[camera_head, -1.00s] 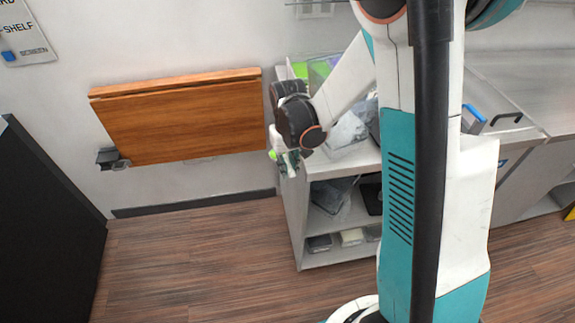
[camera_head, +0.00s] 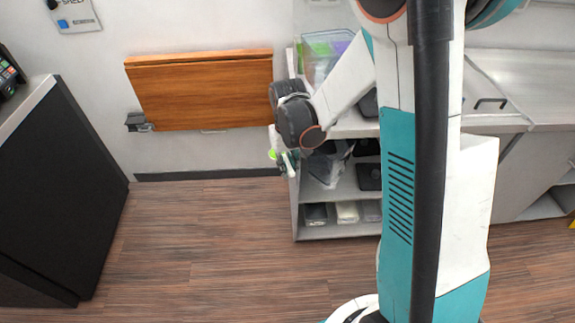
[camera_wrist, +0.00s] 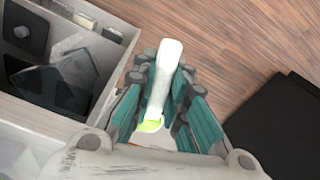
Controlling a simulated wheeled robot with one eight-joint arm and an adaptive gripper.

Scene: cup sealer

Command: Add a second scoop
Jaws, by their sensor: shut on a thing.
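My gripper (camera_head: 287,163) hangs at the end of my arm, in front of the left edge of the shelf unit in the head view. In the wrist view my gripper (camera_wrist: 163,82) has its teal fingers closed on a slim white tool (camera_wrist: 169,65) with a light green part; it looks like a scoop. The tool's white end sticks out past the fingertips. Its green part (camera_wrist: 151,125) lies between the fingers near the palm, partly hidden. In the head view the tool is small and mostly covered by the gripper. No cup is recognizable.
An open grey shelf unit (camera_head: 318,233) holds dark and clear items, with a clear tub (camera_head: 314,70) on top. A wooden panel (camera_head: 200,92) hangs on the wall. A black counter (camera_head: 60,190) stands at the left. The wood floor (camera_head: 215,245) between is clear.

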